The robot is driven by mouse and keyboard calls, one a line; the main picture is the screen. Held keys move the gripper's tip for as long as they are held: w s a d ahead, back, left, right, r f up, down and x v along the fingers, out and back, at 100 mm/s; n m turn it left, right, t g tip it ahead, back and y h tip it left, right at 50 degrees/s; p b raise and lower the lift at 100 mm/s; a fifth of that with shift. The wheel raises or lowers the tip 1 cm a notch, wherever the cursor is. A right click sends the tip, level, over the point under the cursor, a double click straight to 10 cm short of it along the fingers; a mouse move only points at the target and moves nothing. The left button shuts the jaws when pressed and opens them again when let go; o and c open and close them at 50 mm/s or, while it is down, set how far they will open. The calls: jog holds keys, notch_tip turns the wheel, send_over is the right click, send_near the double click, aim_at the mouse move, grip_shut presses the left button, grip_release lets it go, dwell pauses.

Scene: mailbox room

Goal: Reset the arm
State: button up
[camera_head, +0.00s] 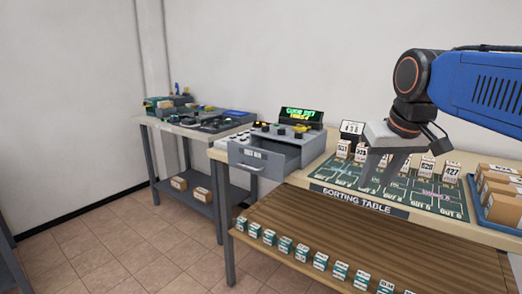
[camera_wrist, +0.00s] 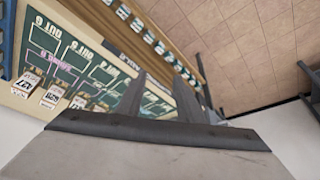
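My gripper (camera_head: 377,184) hangs from the blue arm (camera_head: 478,90) over the green mat of the sorting table (camera_head: 350,200), fingers pointing down. In the wrist view the two dark fingers (camera_wrist: 160,77) stand apart with the mat showing between them, so it is open and empty. In the head view it hides part of the mat and some numbered cards behind it. I cannot tell its exact height above the mat.
Numbered cards (camera_head: 343,148) stand along the mat's back. A blue tray of boxes (camera_head: 496,213) is at right. A grey machine with an open drawer (camera_head: 259,157) stands left. Small labelled boxes (camera_head: 285,244) line the lower shelf. Another table (camera_head: 146,121) stands at far left, with bare floor nearby.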

jog(key=s+d+f, duration=0.1)
jog(key=s+f, duration=0.7)
jog(key=f, duration=0.2)
jog(key=s+d+f, duration=0.1)
jog(key=s+f, duration=0.7)
jog(key=f, duration=0.3)
jog(key=shift+d+f+m, duration=0.2)
jog(key=shift+m, duration=0.2)
jog(key=shift+s, duration=0.1)
